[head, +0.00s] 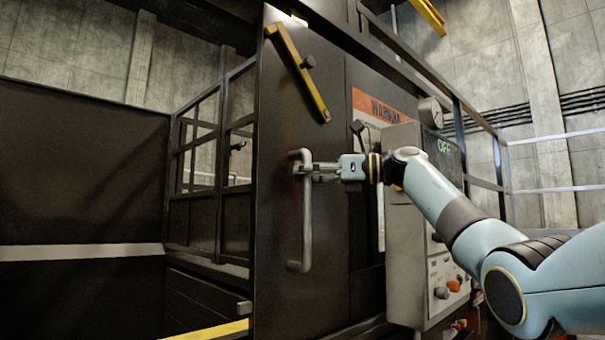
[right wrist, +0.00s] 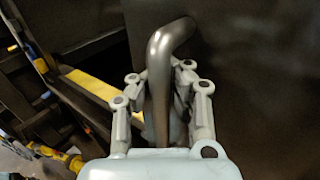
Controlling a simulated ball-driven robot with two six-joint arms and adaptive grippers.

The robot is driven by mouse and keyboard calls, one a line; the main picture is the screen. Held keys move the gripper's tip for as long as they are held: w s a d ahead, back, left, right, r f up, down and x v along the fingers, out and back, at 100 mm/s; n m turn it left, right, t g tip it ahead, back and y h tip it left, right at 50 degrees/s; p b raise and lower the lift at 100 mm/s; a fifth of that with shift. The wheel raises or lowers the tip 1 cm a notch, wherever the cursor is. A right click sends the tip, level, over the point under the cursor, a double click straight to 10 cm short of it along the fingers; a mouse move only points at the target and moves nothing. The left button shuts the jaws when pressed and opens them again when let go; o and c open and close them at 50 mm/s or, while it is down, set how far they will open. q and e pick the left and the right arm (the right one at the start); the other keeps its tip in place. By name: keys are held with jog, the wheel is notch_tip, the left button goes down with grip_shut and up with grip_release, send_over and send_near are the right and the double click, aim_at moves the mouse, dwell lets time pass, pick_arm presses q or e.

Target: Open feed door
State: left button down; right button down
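The feed door (head: 285,120) is a tall dark metal panel in the middle of the head view. I cannot tell whether it stands ajar. Its grey handle (head: 306,225) is an upright bar bent at both ends. A yellow bar (head: 298,72) slants across the upper part of the door. My right gripper (head: 302,169) is at the upper part of the handle. In the right wrist view its fingers (right wrist: 160,75) lie on both sides of the handle (right wrist: 159,60) and appear closed on it. My left gripper is not in view.
A grey control box (head: 405,220) with buttons and a green "OFF" sign stands right of the door. An orange warning label (head: 378,107) and a gauge (head: 431,113) are above it. A dark railing (head: 207,135) runs behind the door's left edge. A dark wall (head: 80,175) is at left.

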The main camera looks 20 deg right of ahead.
jog(key=shift+d+f, duration=0.1)
jog(key=shift+f, duration=0.3)
jog(key=c, duration=1.9)
grip_release()
jog(key=o, duration=0.5)
jog(key=shift+s+d+r, duration=0.25)
jog(key=shift+s+d, duration=0.1)
jog(key=shift+d, duration=0.05)
jog(key=shift+o, duration=1)
jog(key=v, duration=1.1)
jog(key=shift+s, duration=0.1)
